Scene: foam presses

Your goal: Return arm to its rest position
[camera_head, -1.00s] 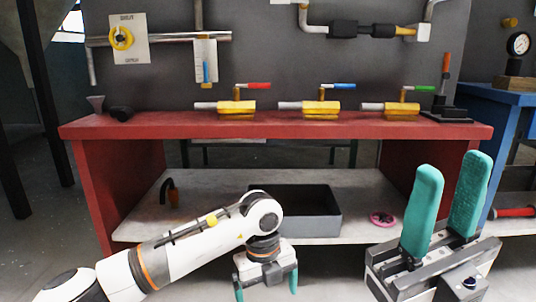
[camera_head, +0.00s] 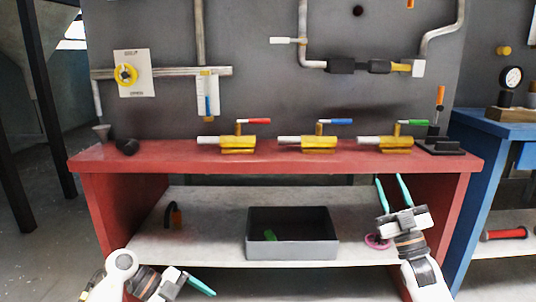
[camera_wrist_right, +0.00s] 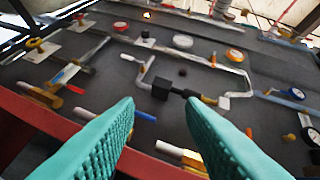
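My right gripper (camera_head: 389,178) is at the right of the head view, in front of the bench, with its two teal fingers pointing up and apart. In the right wrist view the gripper (camera_wrist_right: 160,100) is open, with nothing held between the fingers. My left gripper (camera_head: 203,287) is low at the bottom left of the head view, in front of the lower shelf. It is seen side-on with one teal finger clear, so its opening cannot be told. The left arm is folded and cut off by the bottom edge.
The red bench (camera_head: 270,155) carries several brass valves with coloured levers. A grey bin (camera_head: 292,250) on the lower shelf (camera_head: 205,236) holds a green piece (camera_head: 270,235). A pink ring (camera_head: 377,241) lies beside my right gripper. A blue bench (camera_head: 470,150) stands at right.

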